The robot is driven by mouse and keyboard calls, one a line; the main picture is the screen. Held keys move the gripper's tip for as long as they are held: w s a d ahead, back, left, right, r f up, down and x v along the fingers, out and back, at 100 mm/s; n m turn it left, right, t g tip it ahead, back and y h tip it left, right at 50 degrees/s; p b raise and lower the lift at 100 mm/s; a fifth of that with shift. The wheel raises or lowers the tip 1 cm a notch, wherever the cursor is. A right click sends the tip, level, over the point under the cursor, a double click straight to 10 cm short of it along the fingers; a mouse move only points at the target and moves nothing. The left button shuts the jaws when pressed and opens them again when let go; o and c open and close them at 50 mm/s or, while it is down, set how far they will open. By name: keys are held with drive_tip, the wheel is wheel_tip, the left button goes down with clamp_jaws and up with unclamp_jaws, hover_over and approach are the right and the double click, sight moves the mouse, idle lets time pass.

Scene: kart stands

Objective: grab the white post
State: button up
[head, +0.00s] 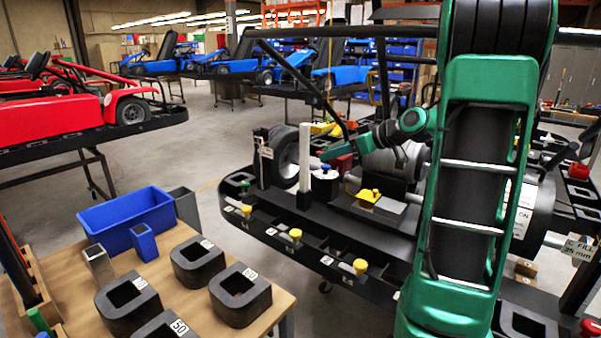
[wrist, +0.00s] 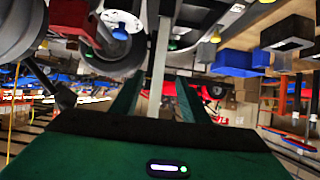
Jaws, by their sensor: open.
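The white post (head: 305,166) stands upright on the black kart stand, just right of a dark wheel in the head view. In the wrist view the post (wrist: 160,62) runs down from the top edge to between the two green fingers of my gripper (wrist: 158,100). The fingers are apart, one on each side of it, and I see no finger pressed on it. In the head view my gripper (head: 338,150) is small, beside the post on its right, reaching in from my green arm. How deep the post sits between the fingers is hard to tell.
The black kart stand (head: 345,224) carries yellow knobs (head: 295,234), a yellow block (head: 369,196) and a large cylinder. A wooden table (head: 208,318) with a blue bin (head: 127,217) and several black blocks is at the front left. Bare floor lies between the stands.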

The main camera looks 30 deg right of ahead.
sight(307, 159)
drive_tip(key=shift+r+x, duration=0.1)
drive_tip(key=shift+x, duration=2.55)
drive_tip(key=shift+r+x, duration=0.15)
drive_tip(key=shift+x, duration=2.5)
drive_tip(key=shift+w, duration=0.1)
drive_tip(key=shift+c, duration=0.5)
clamp_jaws()
